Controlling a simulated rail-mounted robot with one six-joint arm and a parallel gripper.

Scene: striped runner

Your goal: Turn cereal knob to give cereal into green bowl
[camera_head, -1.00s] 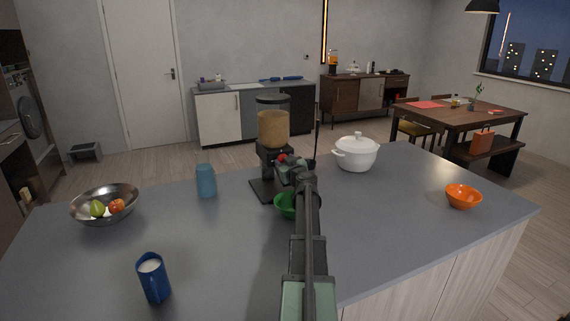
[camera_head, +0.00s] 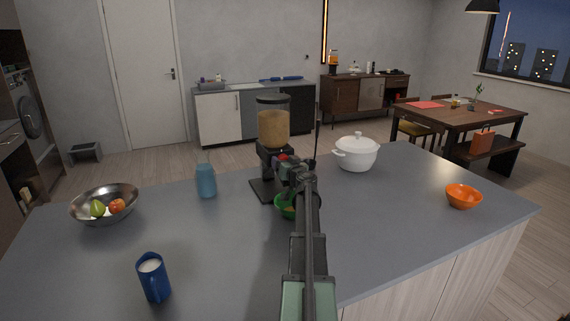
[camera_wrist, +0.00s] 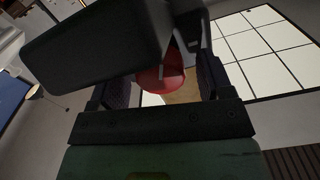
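The cereal dispenser (camera_head: 273,130) stands upright on the grey counter, its clear hopper holding tan cereal. Its red knob (camera_head: 282,157) is at the front below the hopper. In the wrist view the red knob (camera_wrist: 160,80) lies between the two dark fingers of my gripper (camera_wrist: 163,85), partly covered by a dark block. Whether the fingers press on it is hard to tell. In the head view my gripper (camera_head: 288,168) is at the knob.
A blue-grey jar (camera_head: 206,181) stands left of the dispenser and a white pot (camera_head: 357,153) to its right. A metal fruit bowl (camera_head: 105,204), a blue mug (camera_head: 153,278) and an orange bowl (camera_head: 463,196) are farther out. The counter (camera_head: 410,230) is clear at front right.

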